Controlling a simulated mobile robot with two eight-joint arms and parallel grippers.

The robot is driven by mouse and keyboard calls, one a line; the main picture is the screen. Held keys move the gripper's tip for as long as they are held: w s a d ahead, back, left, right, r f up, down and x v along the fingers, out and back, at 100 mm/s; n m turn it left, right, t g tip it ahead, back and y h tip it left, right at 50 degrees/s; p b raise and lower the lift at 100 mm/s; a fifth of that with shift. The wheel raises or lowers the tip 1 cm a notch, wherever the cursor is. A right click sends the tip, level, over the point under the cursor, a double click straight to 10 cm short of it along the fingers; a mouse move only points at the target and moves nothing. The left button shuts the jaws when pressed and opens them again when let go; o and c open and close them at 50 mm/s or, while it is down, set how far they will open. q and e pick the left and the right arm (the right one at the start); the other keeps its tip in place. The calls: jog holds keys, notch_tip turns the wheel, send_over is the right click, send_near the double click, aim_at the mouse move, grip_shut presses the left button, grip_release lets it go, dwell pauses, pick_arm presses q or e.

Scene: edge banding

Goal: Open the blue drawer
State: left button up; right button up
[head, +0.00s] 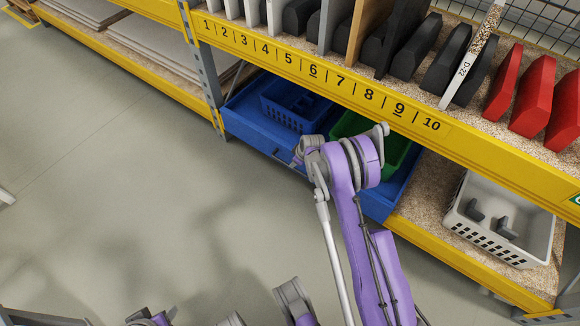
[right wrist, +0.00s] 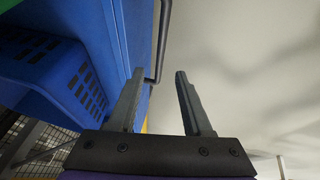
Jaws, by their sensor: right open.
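The blue drawer (head: 246,129) sits under the numbered yellow shelf beam, with a blue basket (head: 288,109) and a green bin (head: 396,154) in it. How far it stands out is hard to judge. My right arm covers part of its front. In the right wrist view, the drawer's blue side (right wrist: 105,25) is at the left. Its dark bar handle (right wrist: 163,42) shows in the gap between the fingertips of my right gripper (right wrist: 158,72), which is open. I see no grip on the handle; contact cannot be told. My left gripper is not clearly in view.
The yellow beam (head: 330,80) runs above the drawer, with upright boards on the shelf over it. A white basket (head: 503,222) stands on the lower shelf at the right. The grey floor (head: 140,170) in front of the drawer is clear.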

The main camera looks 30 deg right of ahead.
jog(key=b+x, duration=0.2)
jog(key=x, duration=0.7)
jog(key=shift+w+a+f, duration=0.1)
jog(key=shift+w+f, duration=0.1)
jog(key=shift+f, duration=0.15)
grip_shut()
dwell(0.9)
